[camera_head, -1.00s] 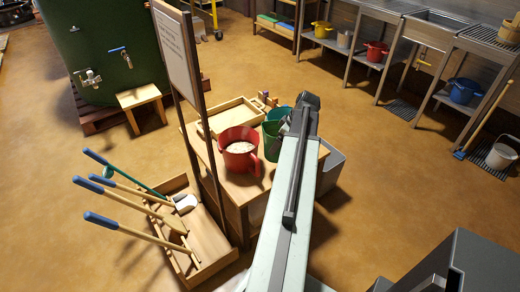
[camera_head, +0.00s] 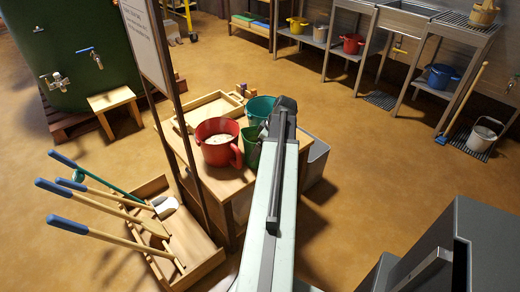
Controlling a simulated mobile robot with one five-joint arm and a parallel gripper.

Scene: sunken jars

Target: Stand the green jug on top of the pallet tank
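A green jug (camera_head: 250,150) stands on a small wooden table, partly hidden behind the end of my arm. A teal vessel (camera_head: 259,106) stands just behind it. The pallet tank (camera_head: 65,40) is a big dark green tank at the upper left, with two taps on its side, standing on a wooden pallet (camera_head: 55,124). Its top is out of the picture. My gripper (camera_head: 284,106) is at the far end of my arm, beside the green jug and right of it in the picture. Its fingers are hidden, so I cannot tell whether it touches the jug.
The table (camera_head: 222,182) also holds a red jug (camera_head: 218,142) with pale contents and a wooden tray (camera_head: 207,108). A signboard (camera_head: 146,45) on posts stands at its left, beside a crate (camera_head: 200,262) of long-handled tools. A stool (camera_head: 112,102) stands before the tank.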

